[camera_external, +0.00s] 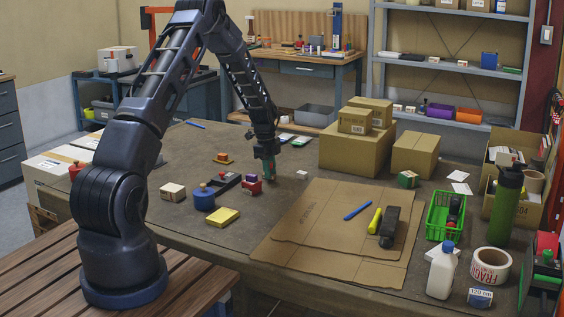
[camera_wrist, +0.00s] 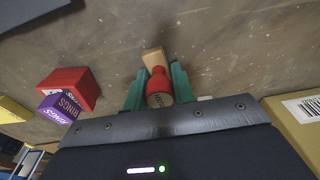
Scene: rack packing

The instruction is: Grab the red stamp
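The red stamp (camera_wrist: 158,81) shows in the wrist view, with a red body and pale wooden parts at its ends. It lies between the two green fingers of my gripper (camera_wrist: 160,75), with little or no gap on either side. I cannot tell whether the fingers press on it. In the external view my gripper (camera_external: 267,167) points down at the table beyond the cardboard sheet, and its fingers largely hide the stamp.
A red block and a purple box (camera_wrist: 60,106) lie left of my gripper in the wrist view. A cardboard box (camera_wrist: 296,117) stands at the right. On the table (camera_external: 270,205), a blue round item (camera_external: 204,200), a yellow block (camera_external: 222,217) and cardboard sheets (camera_external: 310,215) lie nearer the front.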

